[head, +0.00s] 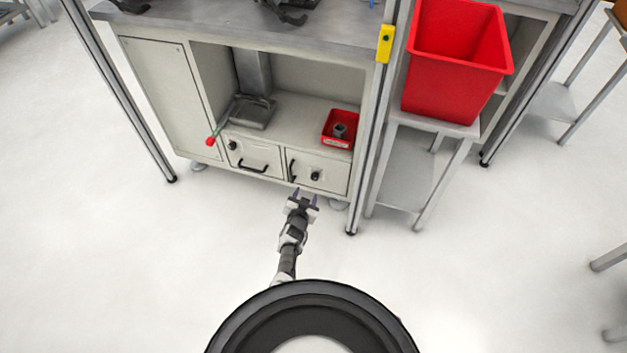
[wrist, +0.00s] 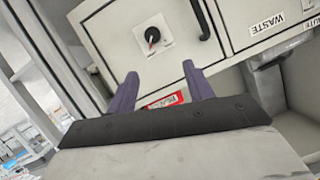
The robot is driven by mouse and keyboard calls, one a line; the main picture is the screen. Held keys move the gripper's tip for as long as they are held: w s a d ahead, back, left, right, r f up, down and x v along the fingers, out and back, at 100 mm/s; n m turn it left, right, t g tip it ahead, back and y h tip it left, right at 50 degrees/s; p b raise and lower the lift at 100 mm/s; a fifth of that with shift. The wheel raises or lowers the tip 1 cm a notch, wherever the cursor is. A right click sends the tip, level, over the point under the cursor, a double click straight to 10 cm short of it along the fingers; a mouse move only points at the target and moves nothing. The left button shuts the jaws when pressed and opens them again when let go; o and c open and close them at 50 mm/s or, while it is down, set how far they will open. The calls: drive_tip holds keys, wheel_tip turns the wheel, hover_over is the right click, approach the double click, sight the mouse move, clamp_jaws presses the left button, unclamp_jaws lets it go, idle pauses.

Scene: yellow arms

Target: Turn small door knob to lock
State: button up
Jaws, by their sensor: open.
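The small door (head: 325,168) is the right one of two low cabinet fronts. Its small round black knob (head: 315,176) sits right of a black vertical handle (head: 292,170). My gripper (head: 306,195) is open and empty, just in front of and below this door. The wrist view looks turned over. There, the knob (wrist: 152,36) is on a pale square plate with a small reddish mark, and the handle (wrist: 201,20) is to its right. The two fingers (wrist: 161,90) are apart, short of the knob and not touching it. The knob is fully visible.
The left front has another knob (head: 232,145) and handle (head: 252,166); a WASTE label (wrist: 266,22) shows beside the door. A red tray (head: 340,129) stands on the shelf above. A metal post (head: 369,130) and a stand with a red bin (head: 455,60) are right. Floor in front is clear.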

drive_tip(key=f, duration=0.1)
drive_tip(key=b, duration=1.5)
approach(314, 178)
drive_tip(key=x, duration=0.7)
drive_tip(key=shift+w+f, duration=0.1)
drive_tip(key=shift+f, duration=0.25)
drive_tip(key=shift+w+d+b, duration=0.15)
drive_tip(key=shift+w+b, duration=0.5)
drive_tip(key=shift+b, duration=0.1)
drive_tip(key=c, duration=1)
